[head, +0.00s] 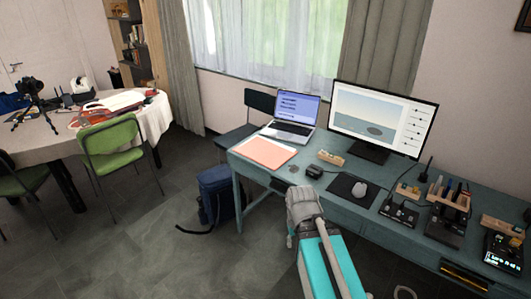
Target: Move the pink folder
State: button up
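The pink folder (266,151) lies flat on the left end of the blue-green desk (335,205), close to the desk's front-left edge. It is in front of the open laptop (292,113), and nothing lies on top of it. My arm reaches up from the bottom of the head view, with its grey joint in front of the desk, to the right of and nearer than the folder. I cannot make out my gripper's fingers in this view.
A monitor (382,117), a mouse on a black pad (349,190) and several small devices fill the desk's right part. A blue backpack (217,193) stands on the floor by the desk's left end. A cluttered table (38,141) and green chairs (111,143) stand left; floor between is clear.

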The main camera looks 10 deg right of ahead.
aim_at(271, 154)
jog(key=u, duration=1.05)
jog(key=i, duration=2.9)
